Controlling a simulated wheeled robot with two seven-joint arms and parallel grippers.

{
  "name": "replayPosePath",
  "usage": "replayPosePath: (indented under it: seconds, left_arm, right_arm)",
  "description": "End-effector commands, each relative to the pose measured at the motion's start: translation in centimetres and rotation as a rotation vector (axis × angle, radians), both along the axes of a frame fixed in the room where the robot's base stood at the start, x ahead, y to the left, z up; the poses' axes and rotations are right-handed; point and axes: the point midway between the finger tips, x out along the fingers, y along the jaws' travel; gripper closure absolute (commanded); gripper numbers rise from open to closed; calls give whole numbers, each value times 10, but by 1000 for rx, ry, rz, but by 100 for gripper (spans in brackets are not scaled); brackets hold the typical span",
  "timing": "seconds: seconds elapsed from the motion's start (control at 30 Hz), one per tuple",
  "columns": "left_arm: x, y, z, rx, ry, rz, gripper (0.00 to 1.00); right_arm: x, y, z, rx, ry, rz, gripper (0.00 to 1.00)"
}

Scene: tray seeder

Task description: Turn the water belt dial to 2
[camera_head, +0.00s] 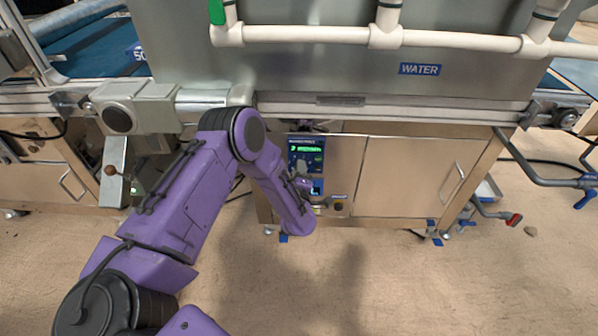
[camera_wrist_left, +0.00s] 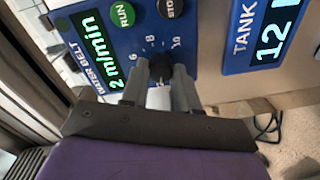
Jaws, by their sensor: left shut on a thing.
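In the left wrist view, the blue water belt panel (camera_wrist_left: 95,50) has a dark dial (camera_wrist_left: 161,67) with numbers such as 6, 8 and 10 around it. The panel's green display (camera_wrist_left: 101,50) reads 2 m/min. My left gripper (camera_wrist_left: 159,75) has a finger on each side of the dial and is shut on it. The fingers hide the lower part of the scale. In the head view, my purple left arm reaches the control panel (camera_head: 306,150) on the cabinet front, and the dial is hidden there. My right gripper is not in view.
A green RUN button (camera_wrist_left: 122,14) and a dark STOP button (camera_wrist_left: 171,7) sit above the dial. A blue TANK panel (camera_wrist_left: 240,40) reading 12 is to the right. White pipes (camera_head: 385,38) run above the steel cabinet (camera_head: 405,180). The floor in front is clear.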

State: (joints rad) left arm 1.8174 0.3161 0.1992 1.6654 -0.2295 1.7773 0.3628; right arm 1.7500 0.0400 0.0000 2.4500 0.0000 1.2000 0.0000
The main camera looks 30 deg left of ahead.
Motion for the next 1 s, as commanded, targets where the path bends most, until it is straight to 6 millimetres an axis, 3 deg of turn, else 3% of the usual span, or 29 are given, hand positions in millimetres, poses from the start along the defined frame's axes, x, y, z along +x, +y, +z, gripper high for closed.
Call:
replayPosePath:
  seconds: [0.07,0.1,0.13,0.17,0.5,0.8,1.0]
  left_arm:
    - [-1,-1,-2,-1,4,-2,100]
    - [-1,-1,-2,-1,4,-2,58]
    - [-1,-1,-2,0,4,-1,48]
    - [-1,-1,-1,0,4,-1,45]
    - [-5,-5,0,1,4,-3,45]
    - [-61,-42,4,2,6,-6,45]
    - [-85,-57,4,1,4,-3,45]
  right_arm:
    - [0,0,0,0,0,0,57]
    - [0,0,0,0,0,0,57]
    - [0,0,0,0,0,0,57]
    - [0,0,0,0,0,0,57]
    - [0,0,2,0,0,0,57]
    - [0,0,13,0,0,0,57]
    - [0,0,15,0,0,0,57]
